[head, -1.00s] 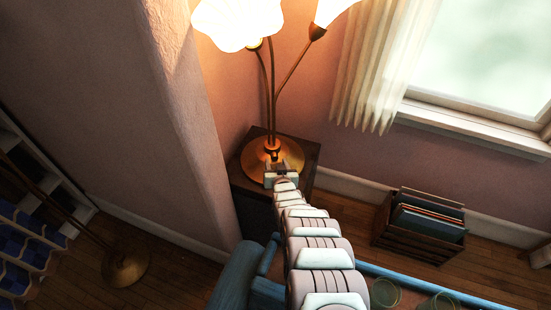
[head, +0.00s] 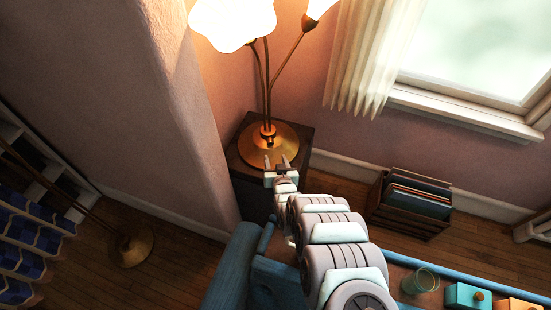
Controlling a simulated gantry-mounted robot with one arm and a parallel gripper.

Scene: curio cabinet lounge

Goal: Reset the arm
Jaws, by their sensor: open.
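My arm reaches up through the lower middle of the head view. My gripper (head: 279,161) is at its far end, in front of the brass base of the lit lamp (head: 268,147). Its two fingers point away from me and stand apart, with nothing seen between them. The lamp stands on a dark side table (head: 232,160). I cannot tell whether the fingertips touch the lamp base.
A wooden crate of records (head: 412,207) stands on the floor at right, below the window. Blue furniture (head: 235,262) lies under my arm, with a glass (head: 420,281) and small drawers (head: 465,296) at lower right. A brass floor-lamp base (head: 133,247) stands at left.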

